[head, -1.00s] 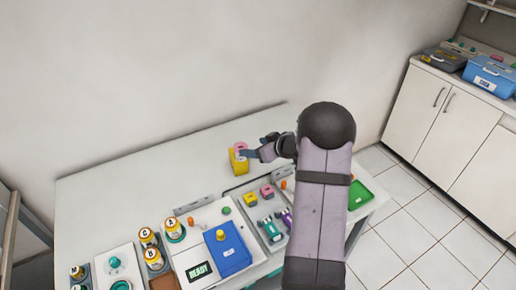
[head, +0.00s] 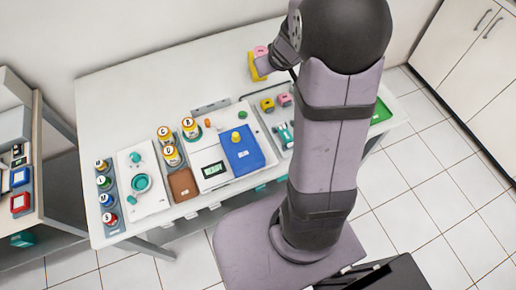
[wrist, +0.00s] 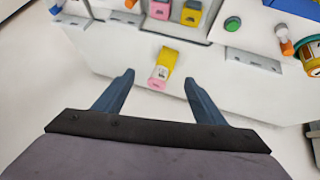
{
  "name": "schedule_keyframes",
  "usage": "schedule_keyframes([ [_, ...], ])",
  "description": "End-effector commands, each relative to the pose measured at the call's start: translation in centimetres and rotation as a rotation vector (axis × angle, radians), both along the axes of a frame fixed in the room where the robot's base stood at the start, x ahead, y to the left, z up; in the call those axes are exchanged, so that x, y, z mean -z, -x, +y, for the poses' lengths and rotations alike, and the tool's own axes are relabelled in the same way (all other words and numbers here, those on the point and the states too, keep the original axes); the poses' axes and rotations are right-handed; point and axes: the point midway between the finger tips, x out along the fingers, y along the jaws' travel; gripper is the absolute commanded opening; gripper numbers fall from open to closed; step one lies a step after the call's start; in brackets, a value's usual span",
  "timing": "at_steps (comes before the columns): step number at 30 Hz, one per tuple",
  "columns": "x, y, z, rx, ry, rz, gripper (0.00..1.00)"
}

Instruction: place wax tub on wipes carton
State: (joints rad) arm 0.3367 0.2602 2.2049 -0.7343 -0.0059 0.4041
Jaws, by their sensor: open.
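A pink tub (head: 261,49), which looks like the wax tub, sits on top of a yellow carton (head: 254,71), apparently the wipes carton, at the back right of the table. In the wrist view the pink tub (wrist: 158,78) shows at the near end of the yellow carton (wrist: 168,57), and they look in contact. My gripper (wrist: 158,79) is open, with one blue finger on each side in that view and visible gaps between the fingers and the tub. In the head view my arm partly hides the gripper and the carton's right side.
A blue box (head: 241,152), labelled bottles (head: 171,156) and a brown pad (head: 183,185) lie further left. A green tray (head: 381,111) is at the right. The back left of the table is clear.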

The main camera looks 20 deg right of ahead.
Motion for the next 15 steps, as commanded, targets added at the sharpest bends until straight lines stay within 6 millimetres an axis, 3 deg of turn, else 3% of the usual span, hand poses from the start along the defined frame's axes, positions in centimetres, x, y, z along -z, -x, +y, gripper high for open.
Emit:
schedule_keyframes([
  [1, 0.1, 2.5, 2.1, 0.017, -0.003, 0.069, 0.64],
  [6, 1.8, 12.6, 8.4, 0.049, -0.074, 0.347, 0.64],
  [9, 2.3, 17.5, 11.7, 0.034, -0.130, 0.479, 0.64],
  [12, 2.5, 21.0, 14.0, 0.015, -0.174, 0.569, 0.64],
  [15, 2.6, 23.0, 15.4, 0.001, -0.205, 0.622, 0.64],
])
